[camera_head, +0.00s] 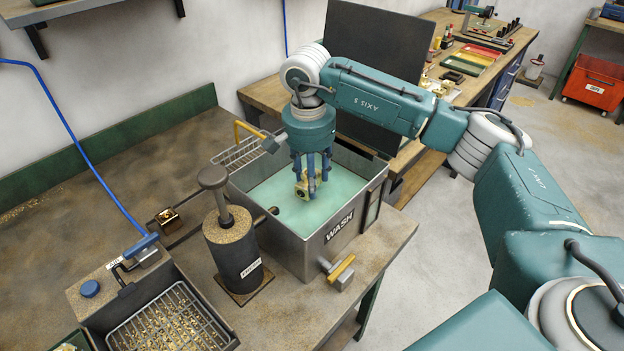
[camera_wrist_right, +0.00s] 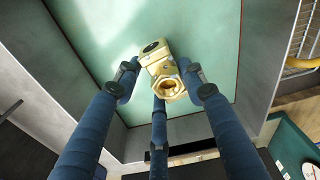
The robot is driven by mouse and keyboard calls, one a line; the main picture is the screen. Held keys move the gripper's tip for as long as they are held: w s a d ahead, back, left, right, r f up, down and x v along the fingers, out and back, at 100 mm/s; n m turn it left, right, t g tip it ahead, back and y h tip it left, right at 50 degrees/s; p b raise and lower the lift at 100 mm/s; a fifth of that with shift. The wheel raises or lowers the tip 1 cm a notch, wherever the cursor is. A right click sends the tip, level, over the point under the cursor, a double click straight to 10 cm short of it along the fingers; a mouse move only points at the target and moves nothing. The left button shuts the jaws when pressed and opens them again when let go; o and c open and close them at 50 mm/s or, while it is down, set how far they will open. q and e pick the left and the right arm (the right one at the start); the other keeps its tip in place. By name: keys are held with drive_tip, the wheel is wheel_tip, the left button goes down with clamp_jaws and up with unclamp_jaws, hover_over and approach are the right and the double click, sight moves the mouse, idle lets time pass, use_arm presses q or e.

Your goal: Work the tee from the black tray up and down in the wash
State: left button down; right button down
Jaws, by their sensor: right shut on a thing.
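The brass tee (camera_head: 301,187) is in my right gripper (camera_head: 310,188), low over the green liquid of the wash tank (camera_head: 345,222). In the right wrist view the tee (camera_wrist_right: 163,72) sits between the blue fingers of the right gripper (camera_wrist_right: 160,85), one open end facing the camera. The fingers are shut on it. I cannot tell whether the tee touches the liquid. The black tray (camera_head: 455,78) appears to be on the far bench, partly hidden by my right arm. My left gripper is out of view.
A dark cylinder with a plunger (camera_head: 233,250) stands left of the tank. A wire basket of brass chips (camera_head: 170,325) is at front left. A dark upright panel (camera_head: 372,60) stands behind my arm.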

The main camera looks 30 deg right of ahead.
drive_tip(key=shift+r+p, duration=2.3)
drive_tip(key=shift+r, duration=1.85)
drive_tip(key=shift+r+p, duration=1.25)
drive_tip(key=shift+r, duration=0.75)
